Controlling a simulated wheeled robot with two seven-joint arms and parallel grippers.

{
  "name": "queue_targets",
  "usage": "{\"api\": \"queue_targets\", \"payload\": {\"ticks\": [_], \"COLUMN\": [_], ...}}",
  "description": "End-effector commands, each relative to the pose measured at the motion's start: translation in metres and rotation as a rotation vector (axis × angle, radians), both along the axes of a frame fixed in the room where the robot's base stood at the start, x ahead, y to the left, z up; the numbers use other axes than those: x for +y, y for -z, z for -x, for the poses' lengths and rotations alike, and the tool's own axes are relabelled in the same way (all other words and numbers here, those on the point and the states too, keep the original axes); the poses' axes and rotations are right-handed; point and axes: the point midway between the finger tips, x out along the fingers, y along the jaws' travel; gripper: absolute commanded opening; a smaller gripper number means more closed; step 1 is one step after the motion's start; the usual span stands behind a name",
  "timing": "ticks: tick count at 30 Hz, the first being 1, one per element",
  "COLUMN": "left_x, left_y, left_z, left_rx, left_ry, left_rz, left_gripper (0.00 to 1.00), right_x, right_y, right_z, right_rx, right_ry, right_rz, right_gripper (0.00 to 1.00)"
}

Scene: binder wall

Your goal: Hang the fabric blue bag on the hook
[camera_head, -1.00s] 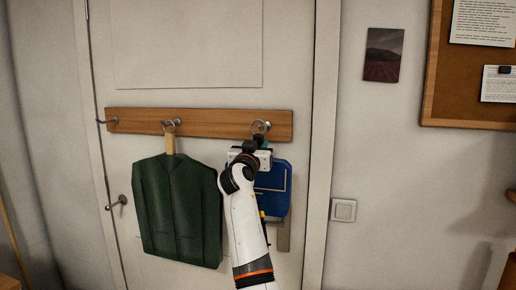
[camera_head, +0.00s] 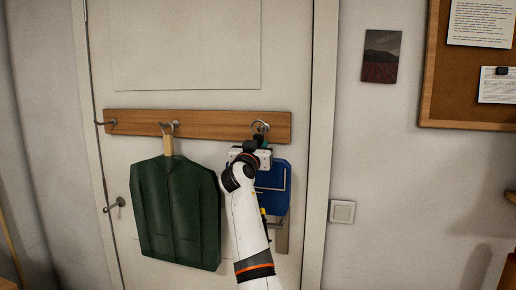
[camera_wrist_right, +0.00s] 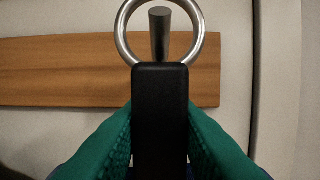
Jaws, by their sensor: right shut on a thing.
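The blue bag (camera_head: 273,188) hangs below my right gripper (camera_head: 257,143) in front of the door, partly hidden behind my arm. In the right wrist view my right gripper (camera_wrist_right: 160,128) has its green fingers shut on the bag's black strap piece (camera_wrist_right: 160,110). A metal ring (camera_wrist_right: 122,35) tops this piece. The end of a hook (camera_wrist_right: 159,32) shows inside the ring's outline; whether the ring rests on it I cannot tell. In the head view the ring (camera_head: 260,126) is at the rail's right hook. My left gripper is not in view.
A wooden rail (camera_head: 215,124) is fixed across the door (camera_head: 190,50). A dark green jacket (camera_head: 178,210) hangs from its middle hook (camera_head: 169,128). The left hook (camera_head: 109,123) is empty. A door handle (camera_head: 117,203) sticks out at the left.

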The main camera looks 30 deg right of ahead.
Motion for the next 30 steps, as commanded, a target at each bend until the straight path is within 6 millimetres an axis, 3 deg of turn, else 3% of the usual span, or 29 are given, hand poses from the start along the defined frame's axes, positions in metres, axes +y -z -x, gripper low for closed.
{"api": "queue_targets", "payload": {"ticks": [30], "left_x": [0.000], "left_y": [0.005], "left_z": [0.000], "left_rx": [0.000], "left_ry": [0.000], "left_rz": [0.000], "left_gripper": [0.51], "right_x": [-0.013], "right_y": [-0.001], "right_z": [-0.011], "right_rx": [-0.001], "right_ry": [0.000], "right_rz": [0.002], "right_gripper": [0.00]}}
